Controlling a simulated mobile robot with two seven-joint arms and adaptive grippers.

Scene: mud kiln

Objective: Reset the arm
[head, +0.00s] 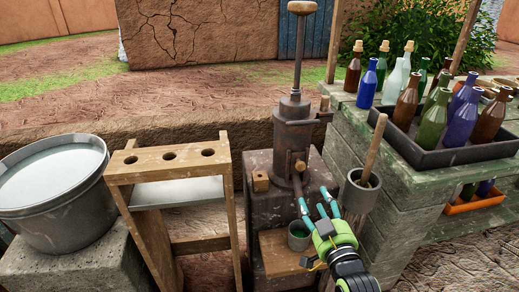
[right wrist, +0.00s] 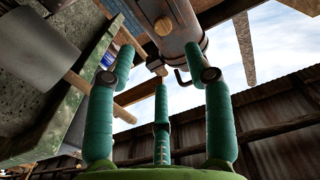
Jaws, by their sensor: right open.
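My right gripper (head: 317,208) has a green body and teal fingers. In the head view it is in front of the dark metal hand pump (head: 294,135), to the right of a small grey cup (head: 299,237) with green inside. One finger overlaps the cup's edge in the picture; I cannot tell whether they touch. In the right wrist view the fingers (right wrist: 160,72) are spread with nothing between them, and the pump's body (right wrist: 180,22) is beyond. My left gripper is not in view.
A grey pot (head: 359,193) with a wooden handle stands close to the right of the gripper. A tray (head: 450,154) of bottles sits on the right bench. A wooden rack (head: 168,158) with three holes and a large metal tub (head: 60,215) stand left.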

